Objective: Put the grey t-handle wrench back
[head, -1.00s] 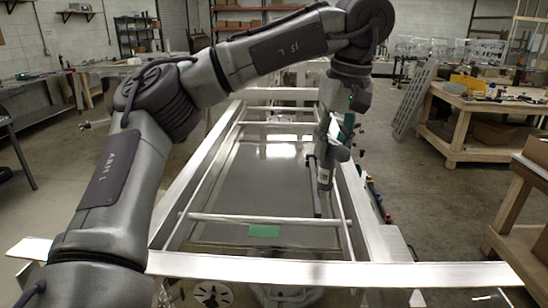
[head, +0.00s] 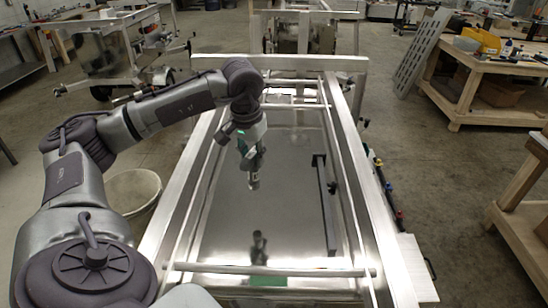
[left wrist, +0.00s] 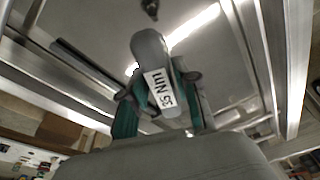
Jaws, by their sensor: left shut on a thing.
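My left gripper (head: 251,160) hangs over the left-middle of the trailer bed, pointing down. It is shut on a grey tool with a rounded end and a white "35 Nm" label, which I take as the grey t-handle wrench (left wrist: 152,62). In the head view the wrench (head: 253,183) is small and points down between the fingers. It is held above the shiny bed (head: 285,225), where a dark reflection shows below it. Part of the wrench is hidden by the gripper. My right gripper is not in view.
A black bar (head: 323,195) lies along the bed's right side. Metal rails (head: 375,220) frame the trailer, with coloured-handled tools (head: 388,190) along the right outer side. A bucket (head: 133,188) stands left. A wooden workbench (head: 490,80) stands at the back right. The middle of the bed is clear.

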